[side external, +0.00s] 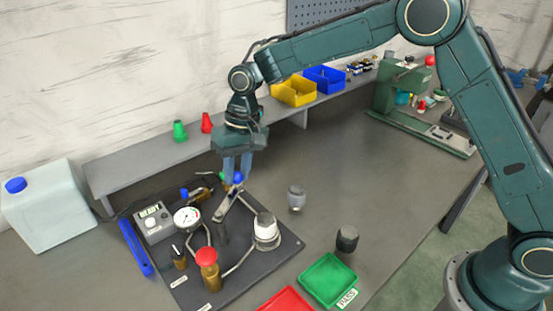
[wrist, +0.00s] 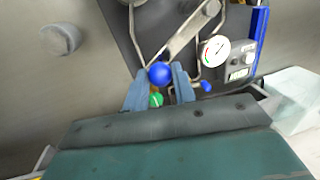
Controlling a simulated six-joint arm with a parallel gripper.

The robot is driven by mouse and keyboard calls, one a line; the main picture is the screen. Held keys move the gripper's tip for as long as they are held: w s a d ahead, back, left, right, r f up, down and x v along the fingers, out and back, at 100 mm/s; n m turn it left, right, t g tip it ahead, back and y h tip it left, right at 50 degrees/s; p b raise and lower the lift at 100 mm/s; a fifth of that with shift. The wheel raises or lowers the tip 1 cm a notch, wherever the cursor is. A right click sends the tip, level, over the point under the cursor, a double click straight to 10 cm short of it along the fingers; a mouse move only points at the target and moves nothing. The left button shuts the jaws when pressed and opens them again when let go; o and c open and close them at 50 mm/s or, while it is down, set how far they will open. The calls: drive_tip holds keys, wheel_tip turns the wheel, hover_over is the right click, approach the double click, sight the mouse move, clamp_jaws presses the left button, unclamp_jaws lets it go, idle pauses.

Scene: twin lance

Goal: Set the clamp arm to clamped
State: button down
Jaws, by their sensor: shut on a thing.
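The clamp arm (side external: 227,206) is a pale metal lever with a blue ball knob (side external: 238,178) at its end, mounted on a dark fixture plate (side external: 258,266). My gripper (side external: 236,174) points down at the knob, its fingers on either side of it. In the wrist view, the blue knob (wrist: 160,73) sits at the tips of my gripper (wrist: 160,76), and the lever (wrist: 187,34) runs from it up and right. The fingers are shut on the knob and partly hide it in the side view. The lever's exact contact with anything under it is unclear.
The plate also holds a gauge (side external: 187,219), a READY box (side external: 152,222), a red-knobbed valve (side external: 207,268) and a white-topped cylinder (side external: 266,232). Two loose cylinders (side external: 297,197) (side external: 347,238) and a green tray (side external: 328,279) stand right. A shelf (side external: 140,166) runs behind.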

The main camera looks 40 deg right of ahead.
drive_tip(key=s+m, duration=0.3)
drive_tip(key=s+m+t, duration=0.1)
drive_tip(key=s+m, duration=0.1)
drive_tip(key=m, duration=0.2)
drive_tip(key=s+m+h, duration=0.1)
drive_tip(key=s+m, duration=0.2)
drive_tip(key=shift+s+d+t, duration=0.3)
drive_tip(key=shift+d+t, duration=0.05)
drive_tip(key=shift+t, duration=0.05)
drive_tip(key=shift+s+a+m, duration=0.35)
drive_tip(key=shift+s+m, duration=0.2)
drive_tip(key=shift+m, duration=0.4)
drive_tip(key=shift+s+a+m, duration=0.3)
drive_tip(key=shift+s+m, duration=0.25)
drive_tip(key=shift+m, duration=0.4)
drive_tip(key=c, duration=1.1)
unclamp_jaws()
drive_tip(key=shift+c, duration=0.2)
drive_tip(key=shift+r, duration=0.1)
wheel_tip(320, 180, up, 13)
drive_tip(key=s, duration=0.2)
drive_tip(key=shift+s+d+r, duration=0.2)
drive_tip(key=shift+s+d, duration=0.1)
drive_tip(key=shift+d, duration=0.1)
